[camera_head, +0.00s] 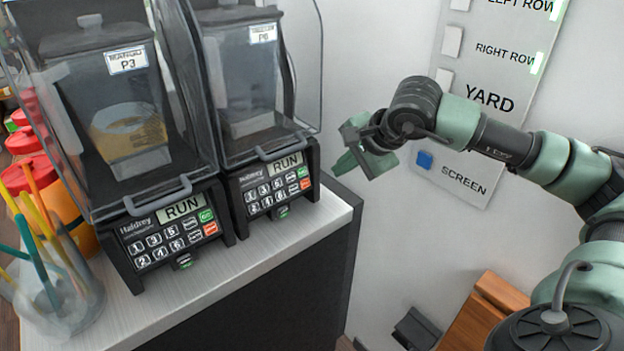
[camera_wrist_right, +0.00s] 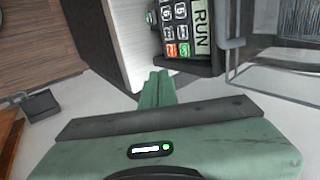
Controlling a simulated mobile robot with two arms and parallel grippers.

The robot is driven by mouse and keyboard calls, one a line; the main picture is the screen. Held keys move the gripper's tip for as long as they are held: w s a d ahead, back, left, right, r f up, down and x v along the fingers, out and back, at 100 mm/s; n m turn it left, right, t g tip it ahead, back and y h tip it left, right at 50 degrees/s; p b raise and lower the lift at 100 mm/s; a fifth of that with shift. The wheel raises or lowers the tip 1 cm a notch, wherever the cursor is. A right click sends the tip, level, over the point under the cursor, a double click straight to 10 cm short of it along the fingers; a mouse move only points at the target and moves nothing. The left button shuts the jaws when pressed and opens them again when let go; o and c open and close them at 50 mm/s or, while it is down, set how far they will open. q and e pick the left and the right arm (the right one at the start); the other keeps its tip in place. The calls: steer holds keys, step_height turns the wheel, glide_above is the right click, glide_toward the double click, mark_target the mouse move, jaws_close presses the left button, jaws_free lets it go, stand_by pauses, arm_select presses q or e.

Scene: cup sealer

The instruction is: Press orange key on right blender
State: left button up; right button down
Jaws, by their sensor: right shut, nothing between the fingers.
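The right blender (camera_head: 262,80) stands on the counter under a clear hood, with a black key panel (camera_head: 272,190) on its front and a RUN display. Its orange key (camera_head: 305,183) is at the lower right of the panel, below a green key; in the wrist view the orange key (camera_wrist_right: 171,51) shows beside the green one. My right gripper (camera_head: 342,168) is shut and empty, just right of the panel and apart from it. Its green fingers (camera_wrist_right: 158,82) point toward the counter side in the wrist view. My left gripper is not in view.
The left blender (camera_head: 120,90), labelled P3, has a similar panel with its own orange key (camera_head: 210,229). A jar of coloured straws (camera_head: 58,285) stands at the counter's left. A wall board (camera_head: 465,130) with a blue button is behind my right arm. The counter front (camera_head: 230,285) is clear.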

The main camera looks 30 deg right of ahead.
steer(key=p, duration=0.4)
glide_toward(306, 185)
step_height(306, 185, down, 3)
steer(key=w+p, duration=0.1)
steer(key=w+f, duration=0.1)
steer(key=w, duration=0.1)
steer(key=shift+w+a+f+p, duration=0.15)
steer(key=shift+f+p, duration=0.1)
steer(key=shift+p, duration=0.15)
steer(key=shift+w+f, duration=0.15)
steer(key=shift+w, duration=0.05)
